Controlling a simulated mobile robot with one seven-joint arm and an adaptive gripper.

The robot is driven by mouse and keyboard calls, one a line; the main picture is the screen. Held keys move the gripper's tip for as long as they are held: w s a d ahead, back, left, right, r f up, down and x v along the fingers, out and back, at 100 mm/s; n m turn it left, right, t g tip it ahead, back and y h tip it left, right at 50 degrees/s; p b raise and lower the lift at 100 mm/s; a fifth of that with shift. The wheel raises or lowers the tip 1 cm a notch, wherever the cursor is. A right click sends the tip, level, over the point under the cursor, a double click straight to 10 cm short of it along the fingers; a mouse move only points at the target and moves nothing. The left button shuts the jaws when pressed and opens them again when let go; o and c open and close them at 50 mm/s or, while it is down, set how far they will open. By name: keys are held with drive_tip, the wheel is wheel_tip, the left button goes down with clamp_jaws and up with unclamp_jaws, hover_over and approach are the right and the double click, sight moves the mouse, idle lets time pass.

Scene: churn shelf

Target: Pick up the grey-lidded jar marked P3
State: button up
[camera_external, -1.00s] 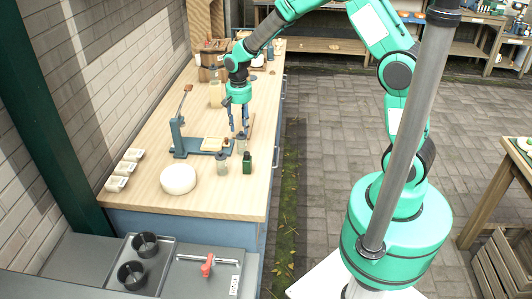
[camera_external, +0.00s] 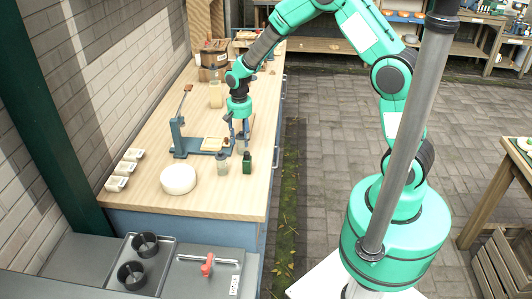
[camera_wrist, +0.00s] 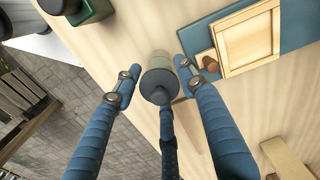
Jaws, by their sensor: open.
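A small clear jar with a grey lid (camera_wrist: 159,84) stands between the spread fingers of my gripper (camera_wrist: 153,78) in the wrist view. No P3 mark can be read on it. In the external view my gripper (camera_external: 241,131) is low over the counter, with its fingers around the top of this jar (camera_external: 241,146). The fingers are open, and a gap shows on both sides of the jar in the wrist view. A second grey-lidded jar (camera_external: 222,163) stands nearer the camera, to the left; its marking cannot be read either.
A blue press with a wooden plate (camera_external: 213,144) is just left of my gripper. A round white cheese (camera_external: 178,179) and small white dishes (camera_external: 123,168) lie farther left.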

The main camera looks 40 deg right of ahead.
sight(242, 146)
drive_tip(key=shift+f+b, duration=0.55)
drive_tip(key=shift+f, duration=1.85)
drive_tip(key=c, duration=1)
